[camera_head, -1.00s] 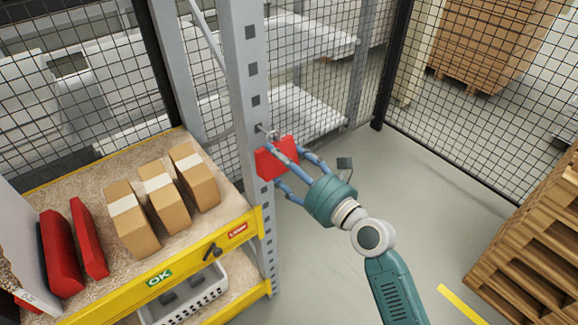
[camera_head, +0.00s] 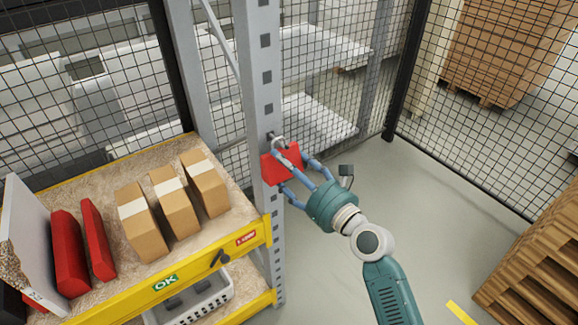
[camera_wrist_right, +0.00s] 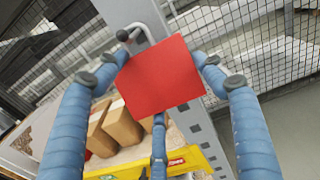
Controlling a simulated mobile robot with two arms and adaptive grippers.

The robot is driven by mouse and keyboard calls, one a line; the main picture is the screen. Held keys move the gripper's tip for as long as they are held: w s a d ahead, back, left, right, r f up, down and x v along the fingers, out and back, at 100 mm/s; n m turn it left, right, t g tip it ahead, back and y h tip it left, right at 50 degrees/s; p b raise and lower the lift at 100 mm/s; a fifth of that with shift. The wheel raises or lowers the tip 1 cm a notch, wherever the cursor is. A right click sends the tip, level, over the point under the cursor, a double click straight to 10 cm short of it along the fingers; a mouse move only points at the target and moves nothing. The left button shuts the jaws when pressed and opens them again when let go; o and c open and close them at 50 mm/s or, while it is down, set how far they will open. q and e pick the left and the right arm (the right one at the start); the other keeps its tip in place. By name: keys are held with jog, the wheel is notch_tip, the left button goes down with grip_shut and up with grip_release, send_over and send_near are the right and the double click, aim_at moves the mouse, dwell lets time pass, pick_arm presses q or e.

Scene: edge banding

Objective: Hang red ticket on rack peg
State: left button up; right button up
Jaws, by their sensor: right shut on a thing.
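The red ticket (camera_head: 271,170) is a flat red card in front of the grey upright post of the rack. It fills the middle of the right wrist view (camera_wrist_right: 160,76), tilted. My right gripper (camera_head: 288,171) is shut on it, with blue fingers at its sides. The metal rack peg (camera_head: 279,141) sticks out of the post at the ticket's upper edge. In the right wrist view the peg (camera_wrist_right: 143,29) shows just above the ticket's top edge, with a dark round tip. I cannot tell whether it passes through the ticket. My left gripper is not in view.
Left of the post, a yellow-edged shelf (camera_head: 122,292) holds several brown boxes (camera_head: 174,200) and red items (camera_head: 70,252). A white basket (camera_head: 205,297) sits below. Mesh fencing stands behind, and wooden pallets (camera_head: 540,255) are at the right. The floor (camera_head: 420,215) between is clear.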

jog(key=o, duration=1)
jog(key=shift+o, duration=0.2)
